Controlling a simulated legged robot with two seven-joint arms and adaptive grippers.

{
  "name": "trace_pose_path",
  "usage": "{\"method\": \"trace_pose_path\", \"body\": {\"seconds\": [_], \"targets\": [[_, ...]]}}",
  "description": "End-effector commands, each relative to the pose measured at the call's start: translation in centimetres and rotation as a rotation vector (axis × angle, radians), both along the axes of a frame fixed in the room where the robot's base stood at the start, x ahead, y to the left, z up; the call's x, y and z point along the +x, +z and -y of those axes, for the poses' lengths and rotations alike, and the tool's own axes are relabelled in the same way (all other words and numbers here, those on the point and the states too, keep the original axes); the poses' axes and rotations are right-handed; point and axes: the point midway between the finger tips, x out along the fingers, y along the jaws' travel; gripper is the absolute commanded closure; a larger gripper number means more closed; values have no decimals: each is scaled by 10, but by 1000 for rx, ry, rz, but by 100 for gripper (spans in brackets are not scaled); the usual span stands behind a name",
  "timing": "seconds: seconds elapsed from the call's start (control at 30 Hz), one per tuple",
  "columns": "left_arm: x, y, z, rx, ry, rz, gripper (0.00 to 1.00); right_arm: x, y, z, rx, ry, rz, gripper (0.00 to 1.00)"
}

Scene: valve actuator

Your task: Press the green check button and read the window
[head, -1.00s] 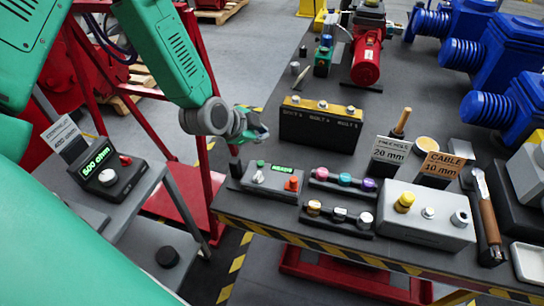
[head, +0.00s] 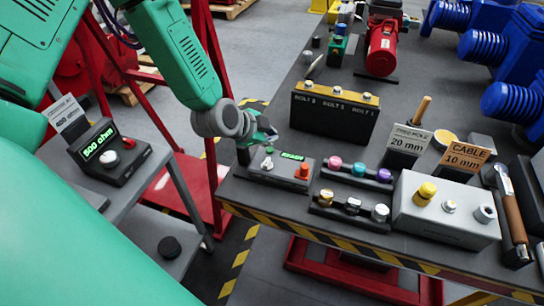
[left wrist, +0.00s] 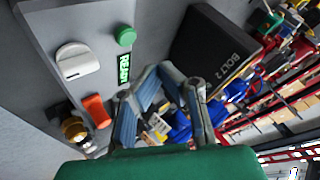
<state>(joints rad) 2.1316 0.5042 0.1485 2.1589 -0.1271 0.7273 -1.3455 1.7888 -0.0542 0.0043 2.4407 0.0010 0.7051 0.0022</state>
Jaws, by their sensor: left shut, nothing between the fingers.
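The grey control box (head: 262,174) sits at the near left corner of the workbench. The window also shows clearly in the left wrist view (left wrist: 124,68). My left gripper (head: 266,139) is shut and empty, at the back left of the box near the green button. In the left wrist view its fingers (left wrist: 172,82) appear apart from the green button. My right gripper is out of view.
A black bolt holder (head: 334,113) stands behind the box. A rack of coloured knobs (head: 358,170) and a grey box with a yellow knob (head: 445,215) stand to the right. At the left, a side stand holds a "500 ohm" display (head: 108,155).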

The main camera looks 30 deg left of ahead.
Motion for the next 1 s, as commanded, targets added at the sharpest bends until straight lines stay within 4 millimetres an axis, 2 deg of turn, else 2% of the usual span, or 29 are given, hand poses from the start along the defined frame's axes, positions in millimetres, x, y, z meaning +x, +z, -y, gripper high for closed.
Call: {"method": "trace_pose_path", "body": {"seconds": [0.03,0.2,1.0], "targets": [[0,-12,-1,2,0,-1,100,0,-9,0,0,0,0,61],[0,-22,0,3,0,1,100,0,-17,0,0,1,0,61],[0,-23,0,2,0,0,100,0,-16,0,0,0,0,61]]}}
